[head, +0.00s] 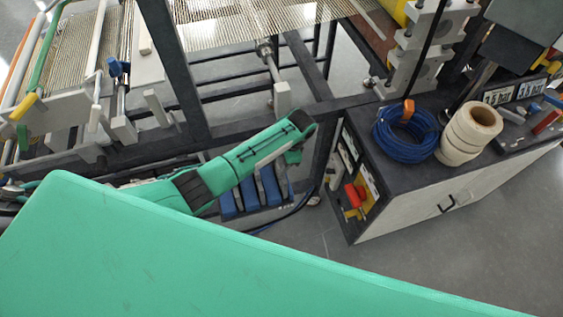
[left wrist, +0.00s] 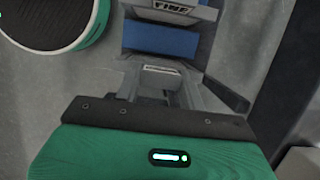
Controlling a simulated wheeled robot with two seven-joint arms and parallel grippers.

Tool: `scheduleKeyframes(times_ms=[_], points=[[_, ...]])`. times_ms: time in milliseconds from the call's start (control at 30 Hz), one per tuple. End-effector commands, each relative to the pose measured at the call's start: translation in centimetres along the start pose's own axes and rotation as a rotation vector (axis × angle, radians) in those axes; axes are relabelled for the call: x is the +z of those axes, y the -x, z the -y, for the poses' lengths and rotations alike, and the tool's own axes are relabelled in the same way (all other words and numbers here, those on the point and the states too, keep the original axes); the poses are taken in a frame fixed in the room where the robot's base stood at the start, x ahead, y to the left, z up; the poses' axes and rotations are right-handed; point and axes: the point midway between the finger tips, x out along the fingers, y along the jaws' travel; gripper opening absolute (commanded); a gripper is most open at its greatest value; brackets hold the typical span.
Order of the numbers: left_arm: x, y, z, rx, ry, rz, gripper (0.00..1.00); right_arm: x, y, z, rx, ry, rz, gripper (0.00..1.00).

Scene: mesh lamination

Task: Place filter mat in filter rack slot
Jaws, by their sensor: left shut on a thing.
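My left arm reaches in from the left in the head view, and its wrist end (head: 293,154) is beside a low filter rack with several blue panels (head: 250,193). In the left wrist view my left gripper (left wrist: 160,88) is shut, with its grey fingers around a grey piece that I take to be part of the filter mat. My right gripper is not in view.
A machine frame with dark beams (head: 180,70) stands over and behind the rack. At the right, a cabinet (head: 410,205) carries a blue cable coil (head: 405,136) and white tape rolls (head: 470,135).

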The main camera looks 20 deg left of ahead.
Motion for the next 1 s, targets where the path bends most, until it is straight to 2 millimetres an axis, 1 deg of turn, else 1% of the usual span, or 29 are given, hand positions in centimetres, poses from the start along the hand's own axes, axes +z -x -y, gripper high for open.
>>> scheduleKeyframes(times_ms=[100, 433, 467, 533, 567, 833, 933, 1000], points=[[-0.2, -0.6, 0.0, -0.001, 0.0, 0.0, 0.0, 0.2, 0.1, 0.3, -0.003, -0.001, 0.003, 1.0], [-0.3, -0.9, 0.0, -0.001, 0.0, 0.0, 0.0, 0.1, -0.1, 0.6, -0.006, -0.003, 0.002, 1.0], [-0.2, -0.8, 0.0, -0.001, 0.0, 0.0, 0.46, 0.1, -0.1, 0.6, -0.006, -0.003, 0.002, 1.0], [-0.2, -0.8, 0.0, -0.001, 0.0, 0.0, 0.59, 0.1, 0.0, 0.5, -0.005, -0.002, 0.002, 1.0], [-0.2, -0.8, 0.0, -0.001, 0.0, 0.0, 0.61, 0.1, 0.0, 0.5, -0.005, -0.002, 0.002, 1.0], [-0.2, -0.7, 0.0, -0.001, 0.0, 0.0, 0.61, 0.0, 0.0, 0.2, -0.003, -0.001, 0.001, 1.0], [-0.2, -0.1, 0.1, -0.002, -0.001, -0.001, 0.61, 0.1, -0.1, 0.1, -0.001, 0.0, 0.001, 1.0], [-0.3, 0.8, 0.1, -0.003, -0.001, -0.003, 0.61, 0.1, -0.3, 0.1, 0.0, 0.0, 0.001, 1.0]])
